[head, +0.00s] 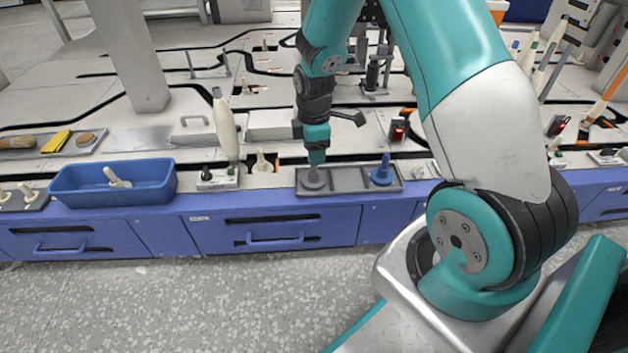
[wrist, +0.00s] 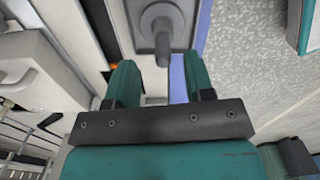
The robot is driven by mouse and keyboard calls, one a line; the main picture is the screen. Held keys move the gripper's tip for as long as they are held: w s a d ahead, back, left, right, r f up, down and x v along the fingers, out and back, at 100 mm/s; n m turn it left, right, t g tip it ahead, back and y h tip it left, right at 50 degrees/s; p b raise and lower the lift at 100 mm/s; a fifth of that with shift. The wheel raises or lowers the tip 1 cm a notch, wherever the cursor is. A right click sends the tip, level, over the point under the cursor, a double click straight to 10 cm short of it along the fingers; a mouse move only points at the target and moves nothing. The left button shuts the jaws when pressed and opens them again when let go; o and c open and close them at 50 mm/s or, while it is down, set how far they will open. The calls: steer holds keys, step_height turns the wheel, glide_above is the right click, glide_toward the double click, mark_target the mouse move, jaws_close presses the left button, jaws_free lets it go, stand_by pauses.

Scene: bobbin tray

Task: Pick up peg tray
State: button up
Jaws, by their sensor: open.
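The peg tray (head: 348,180) is a dark grey rectangular tray at the front edge of the bench in the head view. A grey peg (head: 314,181) with a round base stands at its left end and a blue peg (head: 382,172) at its right end. My gripper (head: 316,161) points down at the tray's left end, close over the grey peg. In the wrist view, my gripper (wrist: 160,80) has its two teal fingers apart with nothing held. The tray end (wrist: 186,42) and grey peg (wrist: 162,38) show just beyond the fingertips. Contact cannot be told.
A blue bin (head: 75,187) with a pale piece inside stands to the left. A cream bobbin (head: 224,128) stands upright between bin and tray. A small cream peg (head: 263,161) is just left of the tray. Blue drawers (head: 270,230) line the bench front; the floor is clear.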

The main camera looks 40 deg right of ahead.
mark_target(314, 171)
step_height(314, 171, down, 4)
steer(key=shift+s+a+f+b, duration=0.1)
steer(key=shift+f+b, duration=0.05)
steer(key=shift+b, duration=1.1)
steer(key=shift+c, duration=0.2)
jaws_close()
